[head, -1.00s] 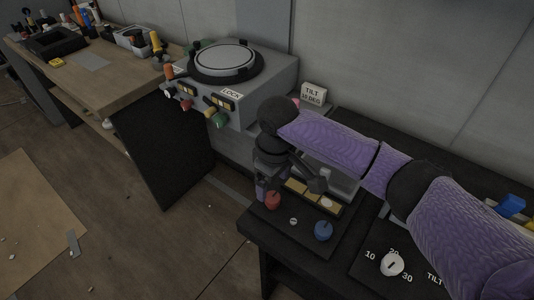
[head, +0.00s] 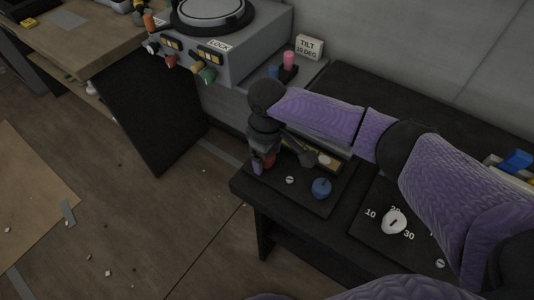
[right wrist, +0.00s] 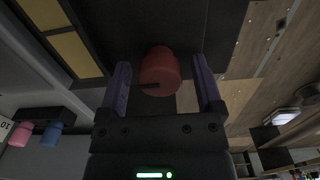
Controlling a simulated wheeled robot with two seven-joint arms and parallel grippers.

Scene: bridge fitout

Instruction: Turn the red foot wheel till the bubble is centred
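The red foot wheel (head: 269,160) sits on the dark levelling plate (head: 307,196), partly hidden by my right gripper (head: 262,168) in the head view. In the right wrist view the red wheel (right wrist: 159,70) lies between the two purple fingers of my right gripper (right wrist: 162,88). The fingers are open, with a narrow gap on each side of the wheel. A blue foot wheel (head: 321,188) stands to the right on the same plate. A yellow-and-black strip (head: 329,165) with a pale round spot lies behind; I cannot make out a bubble. My left gripper is not in view.
A dial (head: 394,222) marked 10, 20, 30 is on the bench right of the plate. A TILT 10 DEG sign (head: 309,47) and a pink peg (head: 289,60) stand behind. A grey LOCK box (head: 236,47) with coloured knobs is at the back left.

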